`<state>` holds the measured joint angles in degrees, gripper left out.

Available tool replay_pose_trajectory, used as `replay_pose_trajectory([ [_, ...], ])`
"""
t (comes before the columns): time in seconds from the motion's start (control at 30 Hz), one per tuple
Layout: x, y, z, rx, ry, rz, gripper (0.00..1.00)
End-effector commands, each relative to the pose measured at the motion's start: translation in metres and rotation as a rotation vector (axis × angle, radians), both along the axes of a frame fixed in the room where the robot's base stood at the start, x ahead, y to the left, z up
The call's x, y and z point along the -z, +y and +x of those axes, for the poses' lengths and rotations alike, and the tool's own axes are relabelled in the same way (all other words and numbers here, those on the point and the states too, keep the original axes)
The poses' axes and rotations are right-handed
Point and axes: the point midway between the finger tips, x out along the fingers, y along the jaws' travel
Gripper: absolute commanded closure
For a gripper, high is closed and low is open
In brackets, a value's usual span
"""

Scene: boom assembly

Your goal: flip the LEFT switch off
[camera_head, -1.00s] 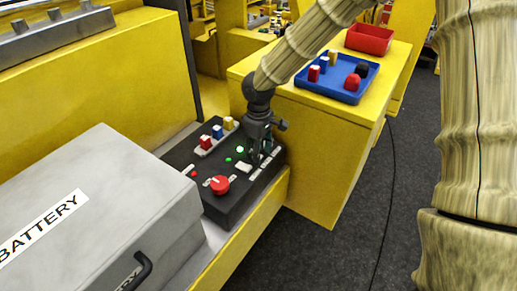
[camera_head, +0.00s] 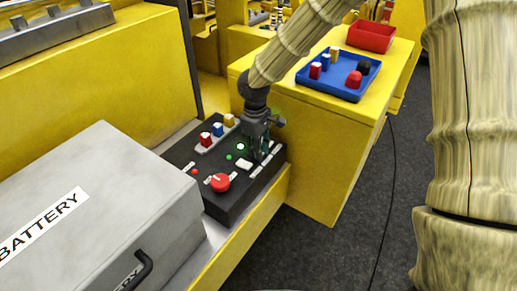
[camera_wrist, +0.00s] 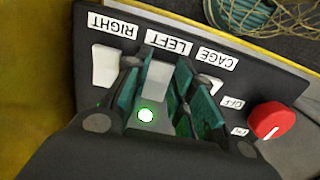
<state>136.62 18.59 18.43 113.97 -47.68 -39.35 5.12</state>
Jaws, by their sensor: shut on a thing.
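The black control panel (camera_head: 232,205) has a row of white switches with labels. In the wrist view the labels read upside down: RIGHT, LEFT (camera_wrist: 168,46) and CAGE. The LEFT switch (camera_wrist: 158,76) is pale and stands between the teal fingers of my gripper (camera_wrist: 157,85), which is shut on it. The gripper is also over the panel in the head view (camera_head: 257,152), where it hides this switch. The RIGHT switch (camera_wrist: 104,66) is beside the fingers. A bright green lamp (camera_wrist: 146,115) shows between the fingers. The CAGE switch is mostly hidden by a finger.
A red knob (camera_head: 219,183) with OFF and ON labels is on the panel. Red, blue and yellow blocks (camera_head: 217,130) stand at its back edge. A grey BATTERY case (camera_head: 105,205) is left. A blue tray (camera_head: 338,75) and red bin (camera_head: 371,38) are on the yellow cabinet behind.

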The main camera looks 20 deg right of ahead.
Motion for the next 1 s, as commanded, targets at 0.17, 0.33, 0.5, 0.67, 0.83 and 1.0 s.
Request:
replay_pose_trajectory([
  [0.17,-0.0002,0.0006,0.0034,0.000,0.072,-0.062,0.99],
  [0.33,-0.0013,0.0019,0.0047,-0.001,0.129,-0.104,0.99],
  [0.5,-0.0018,0.0026,0.0052,0.002,0.157,-0.122,0.99],
  [0.67,-0.0019,0.0028,0.0048,0.001,0.161,-0.124,0.99],
  [0.83,-0.0020,0.0026,0.0048,0.001,0.161,-0.124,0.99],
  [1.0,-0.0021,0.0030,0.0047,0.001,0.160,-0.123,0.54],
])
